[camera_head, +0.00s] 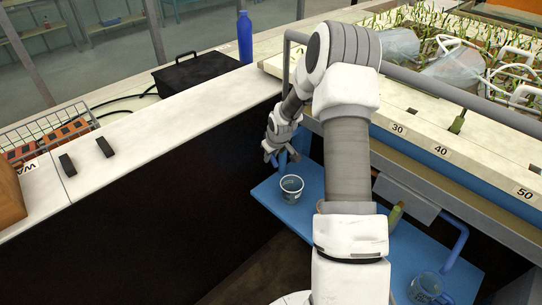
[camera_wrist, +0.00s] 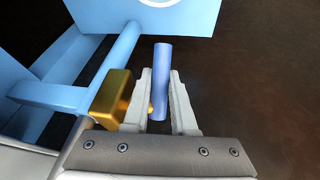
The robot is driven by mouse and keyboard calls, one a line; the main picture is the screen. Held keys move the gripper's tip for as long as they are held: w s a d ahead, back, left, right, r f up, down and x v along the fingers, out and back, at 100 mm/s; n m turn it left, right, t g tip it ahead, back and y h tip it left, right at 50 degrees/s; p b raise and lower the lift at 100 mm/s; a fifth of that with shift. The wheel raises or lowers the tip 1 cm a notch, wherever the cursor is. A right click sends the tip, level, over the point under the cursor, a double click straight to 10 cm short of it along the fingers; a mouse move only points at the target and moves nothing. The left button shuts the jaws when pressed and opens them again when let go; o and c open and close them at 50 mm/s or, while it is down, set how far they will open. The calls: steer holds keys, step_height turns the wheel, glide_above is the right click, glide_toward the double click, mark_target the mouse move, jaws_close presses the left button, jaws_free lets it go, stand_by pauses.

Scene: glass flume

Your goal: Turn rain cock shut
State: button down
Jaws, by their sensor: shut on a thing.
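The cock shows in the wrist view as a brass body (camera_wrist: 110,98) on a light blue pipe (camera_wrist: 122,52), with a blue lever (camera_wrist: 162,62). My gripper (camera_wrist: 161,92) is shut on the lever, one finger on each side of it. The lever stands out beyond the fingertips and lies roughly along the fingers. In the head view my gripper (camera_head: 271,158) is low beside the flume's near end, at the left edge of the blue shelf. The cock's brass body is too small or hidden to make out there.
A cup (camera_head: 291,188) stands on the blue shelf (camera_head: 262,193) close to my gripper. Another cup (camera_head: 428,287) and a blue pipe (camera_head: 457,247) are further right. The flume bench (camera_head: 440,135) rises above. A white-topped counter (camera_head: 170,128) is at left.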

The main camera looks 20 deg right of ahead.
steer(key=shift+f, duration=0.15)
steer(key=shift+w+f+t+y+b, duration=0.1)
steer(key=shift+f+t+y+b, duration=0.2)
steer(key=shift+t+b, duration=0.75)
steer(key=shift+w+a+f+m+t+y+b, duration=0.1)
steer(key=shift+w+m+t+y+b, duration=0.1)
steer(key=shift+t+b, duration=0.35)
steer(key=shift+w+m+t+y+b, duration=0.1)
steer(key=shift+t+y+b, duration=0.1)
steer(key=shift+t+b, duration=0.3)
steer(key=shift+w+a+t+y+b, duration=0.1)
steer(key=shift+w+t+y+b, duration=0.15)
steer(key=shift+t+b, duration=0.7)
steer(key=shift+w+a+t+y+b, duration=0.1)
steer(key=shift+t+y+b, duration=0.15)
steer(key=shift+t+b, duration=0.55)
steer(key=shift+r, duration=0.2)
steer(key=c, duration=1)
jaws_free()
